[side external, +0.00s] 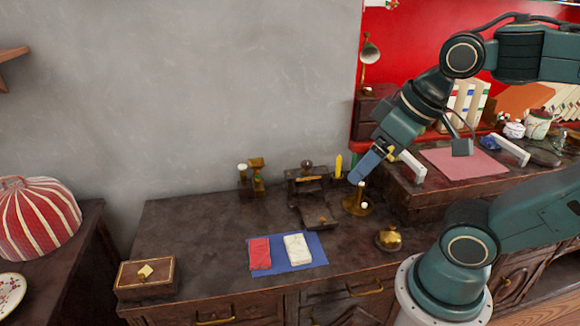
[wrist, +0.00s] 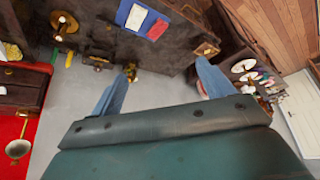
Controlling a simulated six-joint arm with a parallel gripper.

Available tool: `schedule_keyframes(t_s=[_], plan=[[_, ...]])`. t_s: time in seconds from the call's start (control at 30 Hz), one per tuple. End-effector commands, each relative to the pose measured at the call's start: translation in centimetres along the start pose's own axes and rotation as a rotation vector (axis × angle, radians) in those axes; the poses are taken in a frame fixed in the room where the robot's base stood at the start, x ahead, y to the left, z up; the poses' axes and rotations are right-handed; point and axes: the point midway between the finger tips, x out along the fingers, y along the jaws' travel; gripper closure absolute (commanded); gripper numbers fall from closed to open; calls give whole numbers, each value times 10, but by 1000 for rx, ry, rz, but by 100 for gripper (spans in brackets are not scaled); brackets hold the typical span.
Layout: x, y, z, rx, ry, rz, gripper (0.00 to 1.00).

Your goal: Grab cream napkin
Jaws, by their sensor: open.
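The cream napkin (side external: 298,249) lies folded on a blue mat (side external: 313,264) on the dark wooden desk, right of a folded red napkin (side external: 260,254). In the wrist view the cream napkin (wrist: 137,18) is near the top edge, left of the red napkin (wrist: 157,30). My gripper (side external: 368,166) is above the back right of the desk, up and to the right of the napkin and well apart from it. In the wrist view my gripper (wrist: 162,73) shows two blue fingers spread wide, with nothing held between them.
A brass candlestick (side external: 357,207) and a brass bell-like piece (side external: 389,239) stand right of the mat. A dark metal device (side external: 316,213) stands behind it. A wooden box (side external: 146,280) sits at the front left. The desk left of the mat is mostly clear.

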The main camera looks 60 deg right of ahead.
Motion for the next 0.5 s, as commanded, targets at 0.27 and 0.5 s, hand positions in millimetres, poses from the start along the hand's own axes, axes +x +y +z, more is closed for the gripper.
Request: schedule_keyframes(t_s=[0.27,0.5], plan=[[0,0,-1,2,-1,0,20],[9,2,-12,36,-27,6,20]])
